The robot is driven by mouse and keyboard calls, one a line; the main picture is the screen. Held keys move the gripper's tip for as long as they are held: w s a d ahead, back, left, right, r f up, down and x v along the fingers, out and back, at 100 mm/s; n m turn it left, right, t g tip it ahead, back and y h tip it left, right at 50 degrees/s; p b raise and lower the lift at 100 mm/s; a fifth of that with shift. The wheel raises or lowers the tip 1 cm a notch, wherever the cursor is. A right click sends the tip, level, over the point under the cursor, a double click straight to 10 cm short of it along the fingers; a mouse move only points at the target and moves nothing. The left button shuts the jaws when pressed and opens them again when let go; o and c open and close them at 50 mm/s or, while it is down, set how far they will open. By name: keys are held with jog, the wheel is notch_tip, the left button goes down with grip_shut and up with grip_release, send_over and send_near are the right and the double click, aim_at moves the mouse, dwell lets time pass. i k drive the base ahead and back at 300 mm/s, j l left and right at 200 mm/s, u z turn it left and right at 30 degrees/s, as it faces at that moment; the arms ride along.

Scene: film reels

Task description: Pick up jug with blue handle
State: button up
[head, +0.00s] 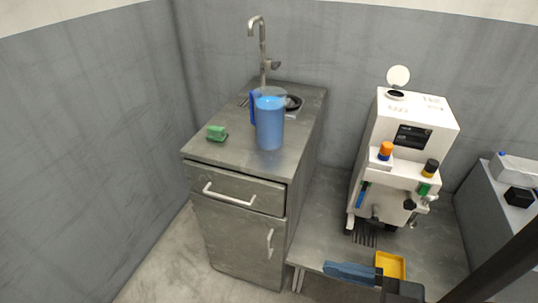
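The jug (269,123) is a translucent blue pitcher with a darker blue handle (253,108) on its left side. It stands upright on the grey cabinet top, in front of the sink and tap. I cannot tell what is inside it. No part that I can make out as my gripper shows in the head view, and nothing is touching the jug.
A green sponge (216,132) lies left of the jug on the cabinet top (240,151). The tap (262,45) rises behind. A white machine (402,150) stands right on a lower bench, with a yellow tray (391,264) and a blue-black object (352,273) in front.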

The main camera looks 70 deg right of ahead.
aim_at(268, 103)
jog(key=i+j+z, duration=0.6)
jog(key=i+j, duration=0.2)
